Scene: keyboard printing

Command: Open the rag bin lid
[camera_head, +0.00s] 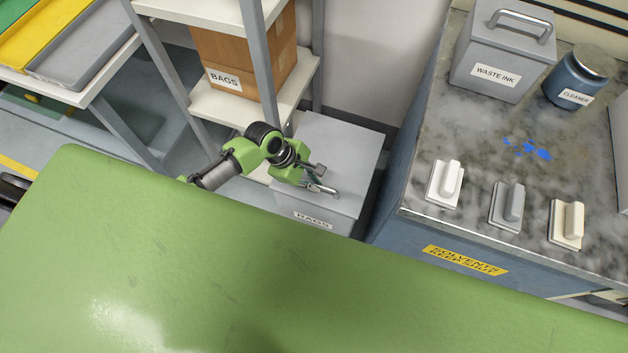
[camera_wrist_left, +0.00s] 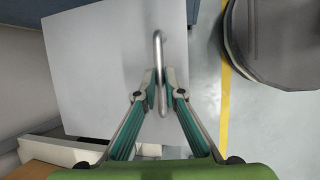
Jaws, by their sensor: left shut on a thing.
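The rag bin (camera_head: 335,225) is a grey box on the floor, its label partly cut off by my green body in the head view. Its flat grey lid (camera_head: 345,150) lies closed on top, and the lid also fills much of the left wrist view (camera_wrist_left: 95,70). A metal bar handle (camera_wrist_left: 158,50) stands on the lid. My left gripper (camera_head: 322,185) is over the lid, and its fingers (camera_wrist_left: 160,88) are shut on the handle from both sides. My right gripper is in neither view.
A shelf with a cardboard box labelled BAGS (camera_head: 245,50) stands behind and left of the bin. The solvents cabinet (camera_head: 400,240) stands close on the right, with a waste ink can (camera_head: 500,45), a cleaner jar (camera_head: 577,80) and blue spots (camera_head: 528,148) on top.

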